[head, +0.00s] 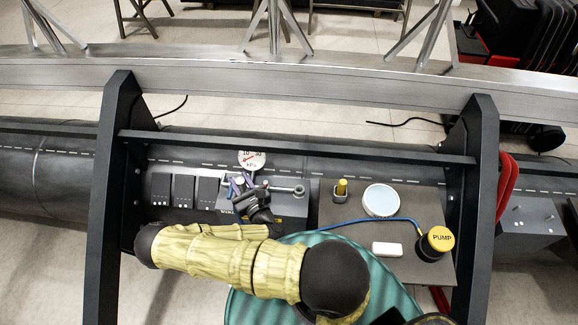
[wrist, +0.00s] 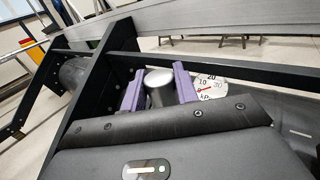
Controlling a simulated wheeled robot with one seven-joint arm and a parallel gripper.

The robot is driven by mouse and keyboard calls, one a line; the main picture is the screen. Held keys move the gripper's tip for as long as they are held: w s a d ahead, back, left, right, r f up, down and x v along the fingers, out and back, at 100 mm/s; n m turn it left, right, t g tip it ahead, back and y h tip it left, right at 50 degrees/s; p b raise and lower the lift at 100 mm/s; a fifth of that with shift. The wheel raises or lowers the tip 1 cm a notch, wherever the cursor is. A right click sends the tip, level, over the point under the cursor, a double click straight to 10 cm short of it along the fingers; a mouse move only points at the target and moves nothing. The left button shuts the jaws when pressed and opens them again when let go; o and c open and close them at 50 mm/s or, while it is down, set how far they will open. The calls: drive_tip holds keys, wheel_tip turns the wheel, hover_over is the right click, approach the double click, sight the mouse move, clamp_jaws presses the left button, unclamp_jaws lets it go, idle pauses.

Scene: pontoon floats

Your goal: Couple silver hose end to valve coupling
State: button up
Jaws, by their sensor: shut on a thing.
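My gripper (head: 240,185) is at the grey valve block (head: 290,207), just below the pressure gauge (head: 252,160) in the head view. In the wrist view, its two purple fingers (wrist: 158,90) are shut on a silver cylinder (wrist: 159,78), which looks like the silver hose end. A blue hose (head: 372,220) runs left from the yellow-topped pump (head: 436,243) and disappears behind my arm. A silver bar with a round end (head: 298,190) sticks out right of the gripper. The valve coupling is not clearly visible, so I cannot tell whether the hose end touches it.
A grey panel (head: 345,215) at right carries a yellow-topped post (head: 341,187), a round pale-blue disc (head: 381,200) and a white block (head: 387,249). Dark uprights (head: 109,200) and a crossbar (head: 300,146) frame the work area. Dark plates (head: 182,190) stand left of the gripper.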

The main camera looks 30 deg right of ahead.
drive_tip(key=shift+a, duration=0.1)
drive_tip(key=shift+w+f+h+b, duration=0.15)
drive_tip(key=shift+f+h+b, duration=0.2)
drive_tip(key=shift+b, duration=0.3)
drive_tip(key=d+f+m+g+h+b, duration=0.4)
drive_tip(key=d+b, duration=0.4)
drive_tip(key=b, duration=0.2)
drive_tip(key=w+d+f+m+g+h+b, duration=0.1)
drive_tip(key=d+f+m+g+h+b, duration=0.3)
drive_tip(key=b, duration=0.7)
drive_tip(key=d+f+m+g+h+b, duration=0.5)
drive_tip(key=d+m+h+b, duration=0.2)
drive_tip(key=d+b, duration=0.4)
drive_tip(key=shift+w+d+g+h, duration=0.3)
drive_tip(key=shift+w+d+h, duration=0.05)
drive_tip(key=shift+d+h, duration=0.45)
drive_tip(key=shift+a, duration=0.1)
